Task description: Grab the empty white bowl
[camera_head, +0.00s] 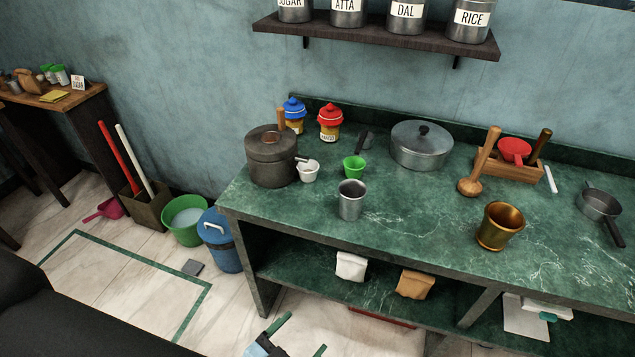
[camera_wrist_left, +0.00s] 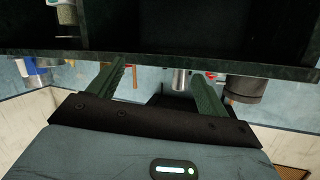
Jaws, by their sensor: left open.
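A small white bowl-like cup (camera_head: 309,172) stands upright on the green marble counter (camera_head: 400,215), close to the right side of the dark lidded pot (camera_head: 272,170). Whether it is empty is hard to tell at this size. My left gripper (camera_head: 307,332) is at the bottom edge of the head view, in front of the counter and well apart from the white bowl. In the left wrist view its two green fingers (camera_wrist_left: 158,70) are spread with nothing between them. I cannot make out the white bowl in that view. My right gripper is not in view.
A green cup (camera_head: 354,167), steel tumbler (camera_head: 351,200) and brass tumbler (camera_head: 500,226) stand on the counter. Blue- and red-lidded jars (camera_head: 330,125) are behind. A white packet (camera_head: 351,266) and brown packet (camera_head: 414,284) are on the lower shelf. The counter's front middle is clear.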

